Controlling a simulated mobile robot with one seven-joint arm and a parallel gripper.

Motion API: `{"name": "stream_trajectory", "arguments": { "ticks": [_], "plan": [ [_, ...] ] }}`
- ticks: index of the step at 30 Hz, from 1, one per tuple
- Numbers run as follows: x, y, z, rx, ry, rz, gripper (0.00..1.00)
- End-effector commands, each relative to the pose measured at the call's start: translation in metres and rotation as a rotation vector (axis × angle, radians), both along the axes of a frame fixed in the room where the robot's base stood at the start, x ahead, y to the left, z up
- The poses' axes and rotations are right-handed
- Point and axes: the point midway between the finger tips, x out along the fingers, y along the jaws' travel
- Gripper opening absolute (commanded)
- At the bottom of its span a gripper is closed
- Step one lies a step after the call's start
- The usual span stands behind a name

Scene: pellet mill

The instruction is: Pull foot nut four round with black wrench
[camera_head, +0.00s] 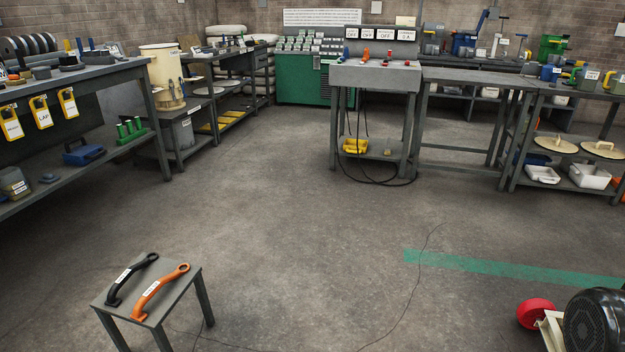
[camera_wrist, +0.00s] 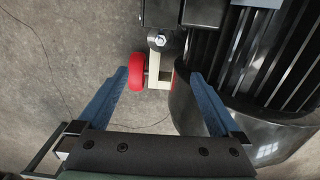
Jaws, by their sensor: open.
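The black wrench (camera_head: 128,281) lies on a small grey stool (camera_head: 158,313) at the lower left of the head view, with a white label on its handle. In the wrist view, one pale nut or bolt head (camera_wrist: 159,41) shows at the foot of a dark finned motor (camera_wrist: 275,60). Which numbered foot nut it is, I cannot tell. My gripper (camera_wrist: 158,80) is open and empty, its two blue fingers pointing toward the motor's foot, with the nut beyond the tips. The gripper does not show in the head view.
An orange wrench (camera_head: 161,291) lies beside the black one. A red round part (camera_head: 536,313) and a cream bracket (camera_wrist: 158,73) are by the motor. A control desk (camera_head: 375,77) stands at the back, with workbenches along the sides.

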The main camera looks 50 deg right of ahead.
Motion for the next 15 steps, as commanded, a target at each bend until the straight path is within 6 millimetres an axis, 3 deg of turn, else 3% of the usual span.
{"name": "stream_trajectory", "arguments": {
  "ticks": [15],
  "plan": [
    [0.0001,-0.0001,0.0095,0.0,0.0,0.0,1.0]
  ]
}}
